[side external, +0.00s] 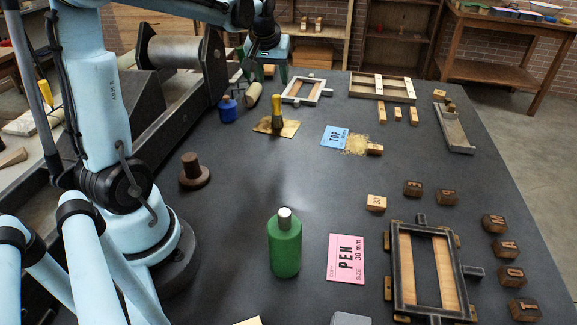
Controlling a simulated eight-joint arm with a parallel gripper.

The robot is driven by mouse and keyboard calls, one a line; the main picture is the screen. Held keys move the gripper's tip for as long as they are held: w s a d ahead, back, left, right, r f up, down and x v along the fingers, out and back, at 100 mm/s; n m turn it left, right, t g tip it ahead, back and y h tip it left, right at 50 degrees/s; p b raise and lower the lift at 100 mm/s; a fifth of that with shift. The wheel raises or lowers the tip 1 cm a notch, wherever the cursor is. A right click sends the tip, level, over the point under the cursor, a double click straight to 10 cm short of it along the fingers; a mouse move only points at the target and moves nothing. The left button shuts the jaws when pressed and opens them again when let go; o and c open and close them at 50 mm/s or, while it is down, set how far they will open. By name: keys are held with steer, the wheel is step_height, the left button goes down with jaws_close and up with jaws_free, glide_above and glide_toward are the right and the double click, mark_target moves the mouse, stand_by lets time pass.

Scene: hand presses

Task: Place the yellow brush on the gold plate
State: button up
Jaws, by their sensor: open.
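The yellow brush (278,104) has a yellow handle and a dark lower end. It stands upright, and its lower end appears to rest on the gold plate (291,129), a thin square sheet lying on the dark table. My gripper (264,48) is at the far end of my arm, behind and above the brush and apart from it. It is open and nothing shows in it; its fingertips are small and hard to make out.
A blue bottle (227,109) and a beige cylinder (252,95) are left of the plate. A wooden frame (307,90) lies behind it. A blue card (334,137) is to the right, and a brown knobbed piece (194,173) at front left. The table between is clear.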

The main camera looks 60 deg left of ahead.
steer(key=s+d+m+t+h, duration=0.1)
steer(key=s+d+m, duration=0.2)
steer(key=d, duration=0.5)
steer(key=s+d+m+t+h, duration=0.1)
steer(key=s+d+m, duration=0.2)
steer(key=d, duration=0.4)
steer(key=s+d+f+m+t+h, duration=0.1)
steer(key=s+d+m, duration=0.2)
steer(key=d, duration=0.5)
steer(key=shift+s+d+t, duration=0.35)
steer(key=shift+s+t, duration=0.05)
steer(key=shift+s, duration=0.25)
steer(key=shift+f, duration=0.1)
